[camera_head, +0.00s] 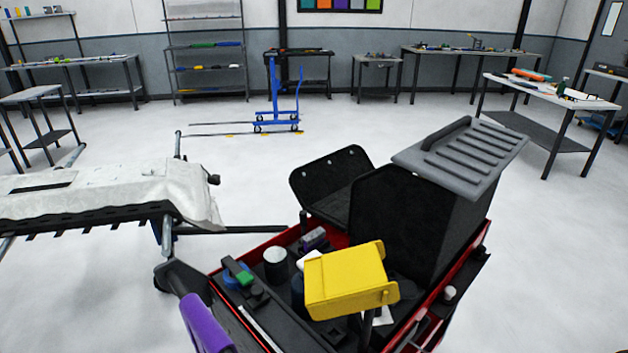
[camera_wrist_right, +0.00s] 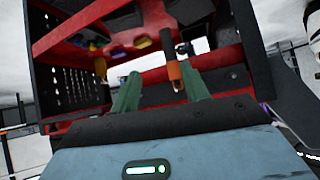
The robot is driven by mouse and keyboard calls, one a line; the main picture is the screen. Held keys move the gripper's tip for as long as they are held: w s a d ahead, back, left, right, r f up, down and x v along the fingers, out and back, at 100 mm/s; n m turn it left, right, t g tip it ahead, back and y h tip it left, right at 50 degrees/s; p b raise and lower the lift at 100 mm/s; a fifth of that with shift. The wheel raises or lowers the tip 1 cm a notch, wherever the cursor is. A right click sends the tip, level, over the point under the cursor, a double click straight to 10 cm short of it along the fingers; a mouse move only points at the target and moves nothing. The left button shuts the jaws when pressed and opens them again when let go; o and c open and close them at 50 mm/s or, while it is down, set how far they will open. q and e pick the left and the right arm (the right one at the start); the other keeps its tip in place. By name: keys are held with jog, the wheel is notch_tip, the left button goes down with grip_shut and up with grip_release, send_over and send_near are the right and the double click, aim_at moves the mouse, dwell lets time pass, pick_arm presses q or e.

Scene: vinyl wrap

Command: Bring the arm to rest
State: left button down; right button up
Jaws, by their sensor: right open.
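My right gripper (camera_wrist_right: 160,88) shows in the right wrist view, with two green fingers spread apart. The gap between them looks empty. Beyond the fingers is the red and black tool cart (camera_wrist_right: 70,42). An orange-handled tool (camera_wrist_right: 174,72) shows just past the right finger; whether they touch I cannot tell. In the head view, neither gripper can be made out. The cart (camera_head: 272,243) fills the lower middle there, and my left gripper is in neither view.
A pale car part (camera_head: 120,190) lies on a stand at left. Open floor (camera_head: 330,128) lies behind, with workbenches along the walls.

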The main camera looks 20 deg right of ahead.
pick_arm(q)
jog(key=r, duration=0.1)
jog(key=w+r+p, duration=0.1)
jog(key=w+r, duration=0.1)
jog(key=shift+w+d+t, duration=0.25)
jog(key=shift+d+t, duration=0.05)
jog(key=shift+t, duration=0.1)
pick_arm(e)
jog(key=s+a+f, duration=0.2)
jog(key=s+a, duration=0.1)
jog(key=a, duration=0.4)
jog(key=s+a+f+g+h, duration=0.1)
jog(key=s+a+f, duration=0.2)
jog(key=a, duration=0.3)
jog(key=shift+s+a+m, duration=0.3)
jog(key=shift+s+a, duration=0.1)
jog(key=shift+s, duration=0.4)
jog(key=shift+f, duration=0.1)
